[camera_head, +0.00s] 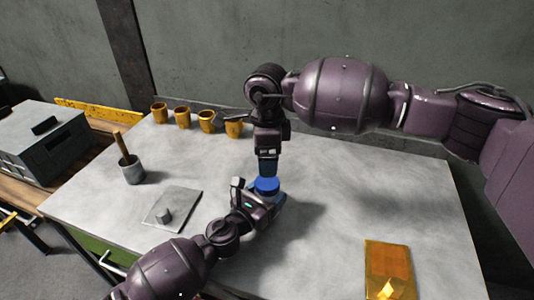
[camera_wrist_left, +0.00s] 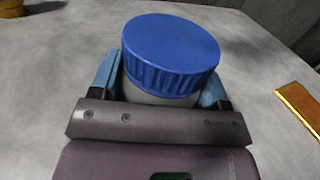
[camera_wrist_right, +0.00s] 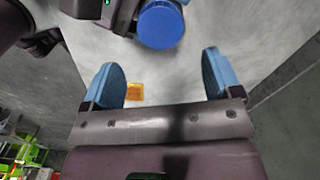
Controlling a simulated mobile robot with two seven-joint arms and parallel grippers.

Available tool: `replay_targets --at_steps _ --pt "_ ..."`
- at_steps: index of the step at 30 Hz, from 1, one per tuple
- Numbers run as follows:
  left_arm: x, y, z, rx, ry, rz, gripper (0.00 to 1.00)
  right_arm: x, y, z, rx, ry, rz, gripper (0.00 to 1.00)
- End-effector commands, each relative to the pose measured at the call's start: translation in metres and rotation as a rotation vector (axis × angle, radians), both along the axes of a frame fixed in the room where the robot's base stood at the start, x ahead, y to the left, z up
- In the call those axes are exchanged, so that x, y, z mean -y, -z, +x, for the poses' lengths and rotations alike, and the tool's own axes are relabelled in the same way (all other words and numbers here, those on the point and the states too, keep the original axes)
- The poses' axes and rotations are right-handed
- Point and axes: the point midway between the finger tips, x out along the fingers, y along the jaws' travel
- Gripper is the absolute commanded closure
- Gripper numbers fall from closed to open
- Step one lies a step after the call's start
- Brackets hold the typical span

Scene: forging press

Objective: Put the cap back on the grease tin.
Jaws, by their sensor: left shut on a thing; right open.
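The grease tin (camera_wrist_left: 155,97) is pale grey and stands between the fingers of my left gripper (camera_wrist_left: 160,86), which is shut on it. The ribbed blue cap (camera_wrist_left: 172,48) sits on top of the tin and hides its mouth; I cannot tell whether it is screwed tight. In the head view the blue cap (camera_head: 267,185) shows near the middle of the table. My right gripper (camera_head: 267,168) is just behind and above the cap. In the right wrist view its fingers (camera_wrist_right: 163,78) are open and empty, apart from the cap (camera_wrist_right: 160,25).
Several orange cups (camera_head: 207,121) line the table's back edge. A grey pot with a wooden handle (camera_head: 132,171) and a grey plate with a knob (camera_head: 172,209) are at left. An orange-yellow tray (camera_head: 372,262) lies front right.

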Motion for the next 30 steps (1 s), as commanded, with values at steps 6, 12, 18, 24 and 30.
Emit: replay_targets --at_steps 6,12,18,24,30 --pt "0.0 0.0 0.0 -0.001 0.0 -0.001 0.97 0.0 0.0 0.0 0.0 -0.046 0.001 0.16" --pt "0.0 0.0 0.0 -0.001 0.0 -0.001 0.97 0.0 0.0 0.0 0.001 -0.045 0.001 0.16" --pt "0.0 0.0 0.0 -0.001 0.0 -0.001 0.97 0.0 0.007 0.0 0.0 -0.044 0.0 0.16" --pt "0.0 0.0 0.0 -0.001 0.0 -0.001 0.97 0.0 0.032 0.0 -0.002 -0.043 0.0 0.16" --pt "0.0 0.0 0.0 -0.001 0.0 -0.001 0.97 0.0 0.059 0.0 -0.001 -0.043 0.0 0.16"
